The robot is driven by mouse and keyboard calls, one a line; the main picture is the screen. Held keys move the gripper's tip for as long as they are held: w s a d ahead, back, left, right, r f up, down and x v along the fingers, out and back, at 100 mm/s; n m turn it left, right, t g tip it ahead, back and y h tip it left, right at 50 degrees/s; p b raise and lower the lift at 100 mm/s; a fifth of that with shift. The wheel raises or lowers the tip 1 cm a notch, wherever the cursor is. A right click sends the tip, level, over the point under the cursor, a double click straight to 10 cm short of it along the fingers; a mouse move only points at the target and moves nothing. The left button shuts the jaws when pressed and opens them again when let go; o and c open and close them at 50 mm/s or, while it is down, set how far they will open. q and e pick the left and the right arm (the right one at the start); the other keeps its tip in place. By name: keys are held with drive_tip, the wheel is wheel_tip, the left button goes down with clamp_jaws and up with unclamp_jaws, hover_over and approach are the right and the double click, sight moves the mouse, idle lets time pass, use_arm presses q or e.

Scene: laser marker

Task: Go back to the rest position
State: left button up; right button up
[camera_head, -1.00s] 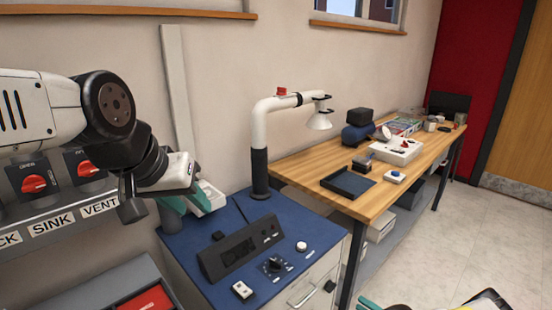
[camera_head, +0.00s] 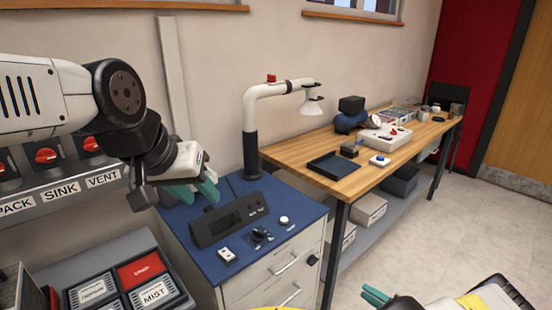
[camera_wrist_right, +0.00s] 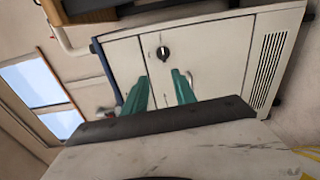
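My left gripper (camera_head: 198,188) shows in the head view at left, its two teal fingers apart, over the back left part of the blue-topped cabinet (camera_head: 290,222). I see nothing between its fingers. My right gripper (camera_head: 374,296) is at the bottom edge of the head view, right of centre, in front of the cabinet and over the floor. In the right wrist view the right gripper's teal fingers (camera_wrist_right: 158,74) are apart and empty, with a white cabinet front (camera_wrist_right: 215,60) beyond them.
The cabinet carries a black console (camera_head: 228,222) and a white lamp-like arm (camera_head: 250,125). A wooden bench (camera_head: 345,182) with a dark tray (camera_head: 334,167) and devices stands behind, right. A labelled switch panel (camera_head: 62,192) and button bins (camera_head: 138,270) are at left. Floor at right (camera_head: 470,230) is clear.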

drive_tip(key=w+a+r+n+g, duration=0.25)
drive_tip(key=r+n, duration=0.35)
drive_tip(key=r, duration=0.3)
drive_tip(key=w+a+r+n+g, duration=0.1)
drive_tip(key=r+n+g, duration=0.4)
drive_tip(key=r, duration=0.4)
drive_tip(key=w+a+r+n+g, duration=0.2)
drive_tip(key=r+n+g, duration=0.1)
drive_tip(key=r+n, duration=0.45)
drive_tip(key=s+a+r+n+g+h, duration=0.1)
drive_tip(key=s+a+r+n+h, duration=0.15)
drive_tip(key=r, duration=0.35)
drive_tip(key=s+a+r+n+h, duration=0.1)
drive_tip(key=a+r+n, duration=0.25)
drive_tip(key=r, duration=0.25)
drive_tip(key=s+a+r+n+g+h, duration=0.1)
drive_tip(key=s+a+r+n+h, duration=0.1)
drive_tip(key=r+n, duration=0.3)
drive_tip(key=s+a+r+n+t+h, duration=0.2)
drive_tip(key=s+a+r+n+t, duration=0.1)
drive_tip(key=s+r+n, duration=0.4)
drive_tip(key=s+a+r+n+t+h, duration=0.3)
drive_tip(key=s+r+n, duration=0.5)
drive_tip(key=s, duration=0.4)
drive_tip(key=shift+r+n, duration=0.2)
drive_tip(key=shift+n, duration=0.15)
